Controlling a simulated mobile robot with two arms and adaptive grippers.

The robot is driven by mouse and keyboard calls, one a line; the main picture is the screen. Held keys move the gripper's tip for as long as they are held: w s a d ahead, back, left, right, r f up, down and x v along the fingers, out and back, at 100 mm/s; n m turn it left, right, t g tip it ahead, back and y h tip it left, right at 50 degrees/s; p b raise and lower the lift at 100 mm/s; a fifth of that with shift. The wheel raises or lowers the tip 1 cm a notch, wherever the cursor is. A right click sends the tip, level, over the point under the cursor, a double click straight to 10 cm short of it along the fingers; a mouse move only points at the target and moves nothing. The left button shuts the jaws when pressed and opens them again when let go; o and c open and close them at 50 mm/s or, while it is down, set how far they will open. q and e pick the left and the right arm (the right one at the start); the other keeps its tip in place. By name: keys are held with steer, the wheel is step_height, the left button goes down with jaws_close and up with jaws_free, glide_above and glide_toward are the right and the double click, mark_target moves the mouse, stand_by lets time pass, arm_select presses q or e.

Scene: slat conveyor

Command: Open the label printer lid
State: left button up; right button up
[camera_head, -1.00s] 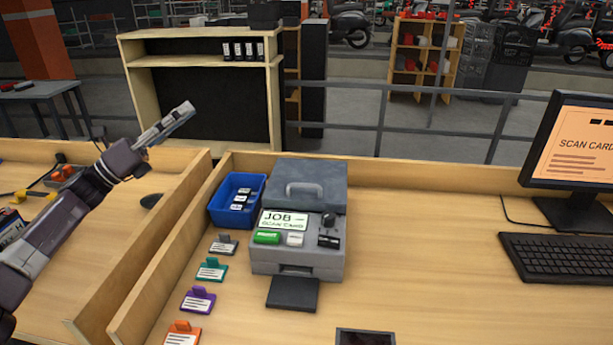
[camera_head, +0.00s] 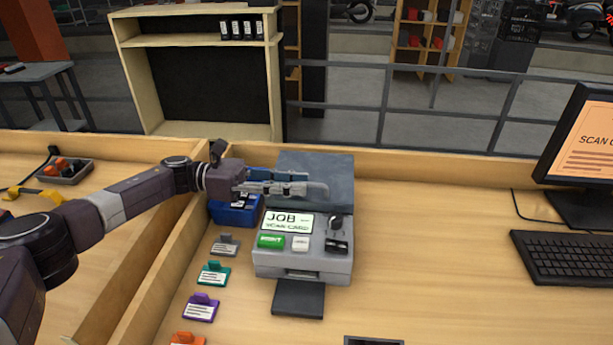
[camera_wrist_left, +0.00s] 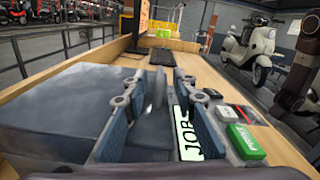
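The label printer (camera_head: 300,262) stands on the wooden counter, with a "JOB SCAN CARD" display and several buttons on its front. Its blue-grey lid (camera_head: 318,165) lies flat and closed at the back. My left gripper (camera_head: 308,188) reaches in from the left over the front part of the lid and hides the lid handle there. In the left wrist view, the gripper (camera_wrist_left: 156,108) is open. The grey handle (camera_wrist_left: 159,88) stands between its two blue-padded fingers, with gaps visible on both sides. My right gripper is in neither view.
A blue bin (camera_head: 235,212) stands left of the printer, partly behind my gripper. Several coloured tags lie in front of it, including a purple one (camera_head: 201,308). A monitor (camera_head: 580,150) and keyboard (camera_head: 565,258) are at the right. The counter between printer and keyboard is clear.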

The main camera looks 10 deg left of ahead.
arm_select(q)
steer(key=shift+d+p, duration=0.35)
steer(key=shift+d, duration=1.05)
jaws_close()
